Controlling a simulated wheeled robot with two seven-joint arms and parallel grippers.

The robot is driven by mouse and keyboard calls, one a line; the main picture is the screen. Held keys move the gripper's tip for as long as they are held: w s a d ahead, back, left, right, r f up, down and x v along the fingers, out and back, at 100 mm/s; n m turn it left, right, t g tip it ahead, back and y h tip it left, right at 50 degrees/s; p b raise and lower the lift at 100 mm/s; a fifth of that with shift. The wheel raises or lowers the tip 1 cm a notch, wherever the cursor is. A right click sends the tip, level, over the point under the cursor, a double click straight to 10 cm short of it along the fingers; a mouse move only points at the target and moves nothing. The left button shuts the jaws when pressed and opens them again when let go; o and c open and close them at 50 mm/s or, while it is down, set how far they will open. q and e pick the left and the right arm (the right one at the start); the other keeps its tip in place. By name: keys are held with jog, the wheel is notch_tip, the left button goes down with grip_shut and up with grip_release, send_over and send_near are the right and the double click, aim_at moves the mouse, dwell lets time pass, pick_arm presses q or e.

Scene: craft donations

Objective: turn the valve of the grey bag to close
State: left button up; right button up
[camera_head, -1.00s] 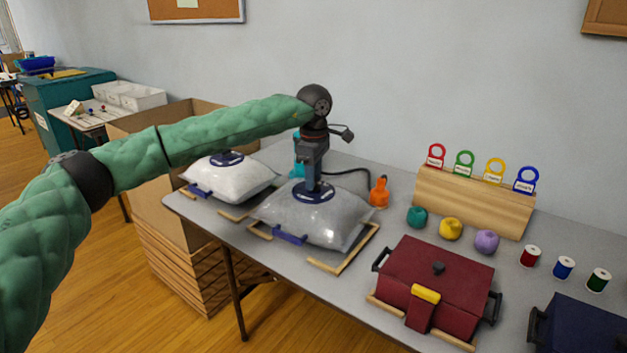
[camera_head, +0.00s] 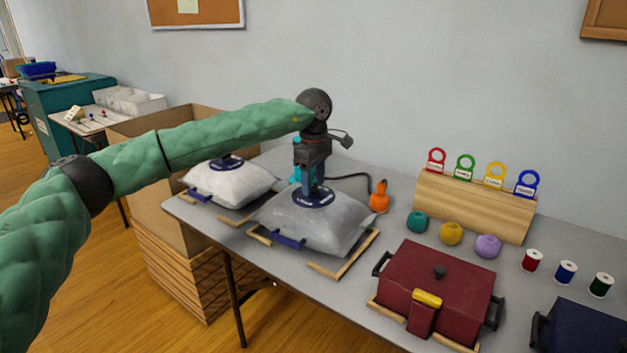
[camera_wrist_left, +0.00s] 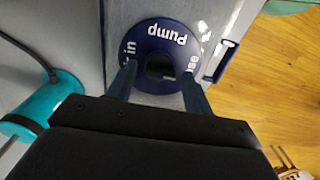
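The grey bag (camera_head: 285,218) lies on the table in a wooden frame, below my left gripper. Its round dark blue valve (camera_head: 326,200) is on top. In the left wrist view the valve (camera_wrist_left: 160,40) shows white lettering, with "Pump" and "in" readable, and a dark round centre. My left gripper (camera_head: 313,193) points straight down onto the valve. Its two fingers (camera_wrist_left: 159,72) stand apart on either side of the dark centre. Whether they press on a raised part is unclear. My right gripper is in none of the views.
A white bag (camera_head: 230,185) lies to the left. An orange bottle-like object (camera_head: 379,198) and a teal object (camera_wrist_left: 50,100) stand close by. A dark red box (camera_head: 438,285) stands to the right. A wooden rack (camera_head: 475,205) with coloured tags is behind several yarn balls.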

aim_at(314, 185)
pick_arm(q)
jog(key=shift+o, duration=0.2)
jog(key=shift+r, duration=3.9)
